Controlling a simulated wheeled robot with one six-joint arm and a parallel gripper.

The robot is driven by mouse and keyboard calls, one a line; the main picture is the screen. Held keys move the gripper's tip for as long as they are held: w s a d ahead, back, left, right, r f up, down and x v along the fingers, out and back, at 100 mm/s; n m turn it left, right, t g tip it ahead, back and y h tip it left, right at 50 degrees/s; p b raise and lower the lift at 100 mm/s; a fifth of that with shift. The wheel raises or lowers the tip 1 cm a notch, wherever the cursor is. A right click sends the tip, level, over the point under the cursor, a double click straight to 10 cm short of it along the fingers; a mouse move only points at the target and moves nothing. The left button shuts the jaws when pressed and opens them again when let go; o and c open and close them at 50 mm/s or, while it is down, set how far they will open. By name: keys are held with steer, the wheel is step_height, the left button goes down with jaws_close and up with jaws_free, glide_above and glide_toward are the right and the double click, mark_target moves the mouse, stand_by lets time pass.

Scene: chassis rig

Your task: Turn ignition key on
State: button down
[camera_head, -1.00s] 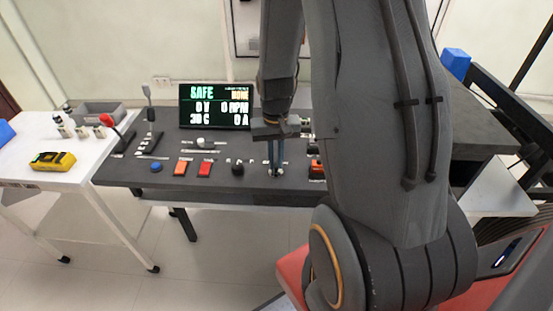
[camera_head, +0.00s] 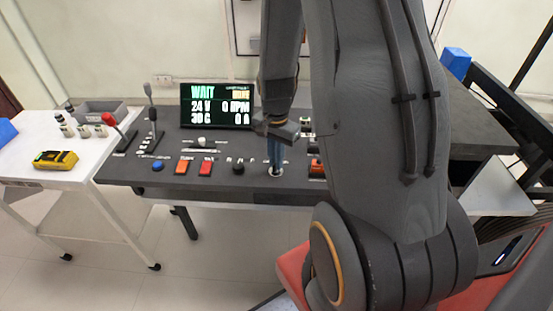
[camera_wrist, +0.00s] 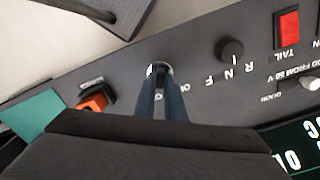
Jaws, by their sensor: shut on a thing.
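The ignition key switch (camera_wrist: 160,68) sits on the dark console panel (camera_wrist: 202,92), with a pale ring and white lettering around it. My gripper (camera_head: 275,170) reaches straight down to the switch near the front edge of the console. In the wrist view my gripper's two fingers (camera_wrist: 162,82) close together at the switch and hide most of the key. The display screen (camera_head: 217,105) reads WAIT, 24 V, 0 RPM, 30 C and 0 A.
A black selector knob (camera_head: 238,169), a red rocker (camera_head: 206,168) and an orange rocker (camera_head: 182,167) lie left of the gripper. An orange-red switch (camera_head: 316,168) is close on its right. A white cart (camera_head: 95,165) carries a yellow meter (camera_head: 55,160).

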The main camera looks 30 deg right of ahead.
steer(key=shift+d, duration=0.1)
stand_by(0.4)
steer(key=c, duration=1.8)
jaws_free()
steer(key=shift+r, duration=0.1)
steer(key=shift+r, duration=0.25)
steer(key=shift+s+r+b, duration=0.1)
steer(key=shift+r+b, duration=0.7)
steer(key=shift+r, duration=2.8)
